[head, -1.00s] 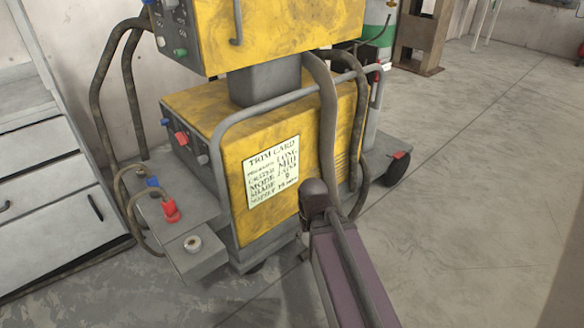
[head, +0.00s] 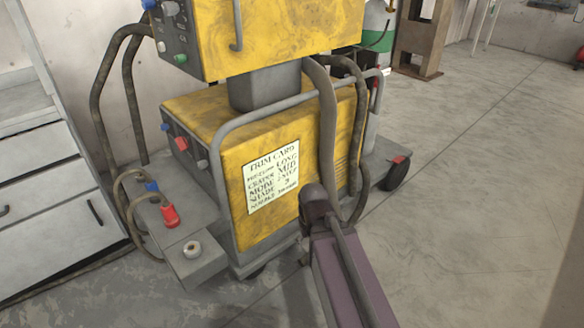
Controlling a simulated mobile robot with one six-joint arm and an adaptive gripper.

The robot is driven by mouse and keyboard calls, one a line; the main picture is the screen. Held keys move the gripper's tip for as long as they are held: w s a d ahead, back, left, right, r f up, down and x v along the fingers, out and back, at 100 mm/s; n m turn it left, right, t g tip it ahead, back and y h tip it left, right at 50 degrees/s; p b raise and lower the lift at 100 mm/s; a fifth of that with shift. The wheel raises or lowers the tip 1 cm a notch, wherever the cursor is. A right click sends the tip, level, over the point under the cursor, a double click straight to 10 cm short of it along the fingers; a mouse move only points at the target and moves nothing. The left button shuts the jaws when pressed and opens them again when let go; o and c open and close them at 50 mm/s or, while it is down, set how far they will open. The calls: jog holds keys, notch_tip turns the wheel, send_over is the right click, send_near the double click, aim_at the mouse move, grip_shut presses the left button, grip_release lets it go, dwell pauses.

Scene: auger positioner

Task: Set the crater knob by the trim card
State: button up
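The trim card (head: 271,184) is a pale printed sheet on the yellow side of the lower machine housing (head: 235,228). Its small print seems to read preflow long and crater mid; the lower lines are unclear. The upper yellow unit (head: 275,30) has a dark control panel (head: 180,38) at its left, with grey, blue and green knobs, cut off by the top edge. The lower front panel has a red knob (head: 181,143) and grey ones beside it. I cannot tell which knob is the crater knob. My gripper is not in view; only my purple arm link shows.
A grey tube rail (head: 270,104) and thick hoses (head: 327,140) run around the housing. A low ledge (head: 195,262) with a red connector (head: 170,216) juts out front. A drawer cabinet (head: 45,190) stands left. Open floor (head: 460,180) lies right.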

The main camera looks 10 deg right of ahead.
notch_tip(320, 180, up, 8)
jog(key=p, duration=0.7)
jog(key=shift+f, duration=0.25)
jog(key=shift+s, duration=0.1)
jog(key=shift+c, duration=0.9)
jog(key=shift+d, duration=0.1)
